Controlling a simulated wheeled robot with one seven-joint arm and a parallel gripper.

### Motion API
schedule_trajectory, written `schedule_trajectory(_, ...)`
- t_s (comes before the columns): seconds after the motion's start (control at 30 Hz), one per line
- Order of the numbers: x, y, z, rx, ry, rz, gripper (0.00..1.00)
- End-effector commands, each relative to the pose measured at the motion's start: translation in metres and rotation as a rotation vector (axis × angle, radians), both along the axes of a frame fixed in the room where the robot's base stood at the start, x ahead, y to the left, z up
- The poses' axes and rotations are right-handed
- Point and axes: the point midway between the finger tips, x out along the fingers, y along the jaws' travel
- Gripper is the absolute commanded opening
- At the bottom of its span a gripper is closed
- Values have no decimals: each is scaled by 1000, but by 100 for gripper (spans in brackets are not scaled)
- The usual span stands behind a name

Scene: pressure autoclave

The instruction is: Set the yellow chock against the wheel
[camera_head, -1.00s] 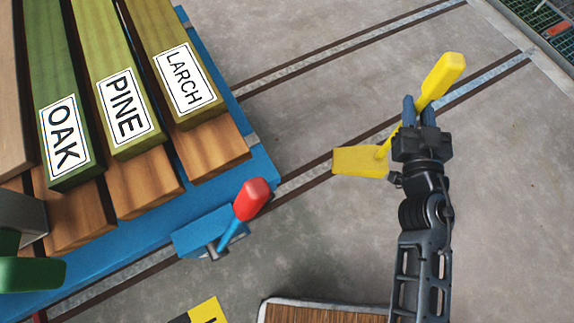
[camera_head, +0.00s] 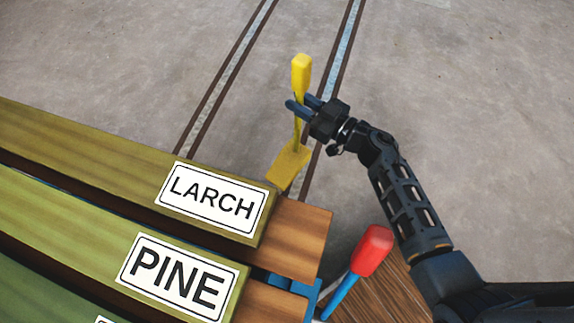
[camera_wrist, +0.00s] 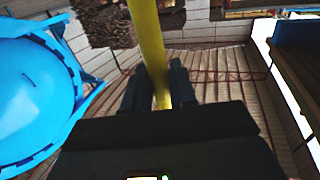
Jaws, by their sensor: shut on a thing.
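The yellow chock (camera_head: 290,165) has a flat yellow base and an upright handle with a thick yellow grip (camera_head: 301,75) on top. My gripper (camera_head: 301,108) is shut on the handle, between the base and the grip. In the wrist view the yellow handle (camera_wrist: 148,45) runs up between my two dark fingers (camera_wrist: 157,85). The chock's base shows just beyond the end of the larch board, over or on a rail; I cannot tell whether it touches the floor. No wheel is visible in these frames.
Boards labelled LARCH (camera_head: 120,170) and PINE (camera_head: 90,245) lie at the lower left. A red-handled blue lever (camera_head: 370,252) stands near their ends. Rails (camera_head: 340,50) cross the grey floor. A large blue vessel door (camera_wrist: 40,90) shows in the wrist view. Floor beyond the boards is clear.

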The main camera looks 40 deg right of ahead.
Motion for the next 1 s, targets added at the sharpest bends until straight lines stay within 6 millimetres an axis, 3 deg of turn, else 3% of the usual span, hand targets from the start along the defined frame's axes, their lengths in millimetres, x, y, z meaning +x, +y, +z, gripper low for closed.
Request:
schedule_trajectory(0.3,-45,-37,-42,4,-4,198,0)
schedule_trajectory(0.6,-80,-50,-57,3,-4,311,0)
schedule_trajectory(0.77,-84,-43,-64,3,-3,327,0)
schedule_trajectory(1.0,-81,-5,-88,4,-2,328,0)
